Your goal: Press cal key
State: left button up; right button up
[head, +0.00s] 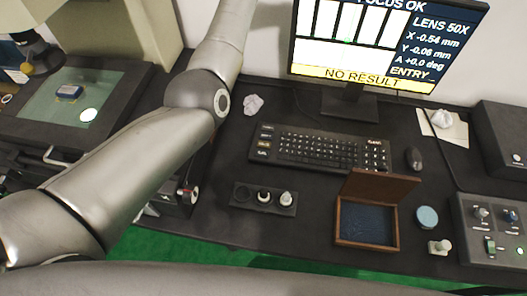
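A black keyboard (318,149) lies on the dark bench in front of the monitor. A separate column of labelled keys (264,142) stands at its left end, and a wider labelled key shows near its upper right. The lettering is too small to read, so I cannot tell which key is cal. The monitor (385,40) reads "FOCUS OK", "LENS 50X", "NO RESULT" and "ENTRY". My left arm crosses the left side and leaves at the top edge; its gripper is out of view. My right gripper is not in view either.
A microscope stage (62,115) is at left. A holder (265,199) with small rings, an open wooden box (366,215), a blue round pad (427,217), a mouse (414,158) and a control box (490,229) surround the keyboard. Crumpled white pieces lie on either side.

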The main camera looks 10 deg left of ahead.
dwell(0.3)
pick_arm(q)
grip_shut()
dwell(0.3)
dwell(1.2)
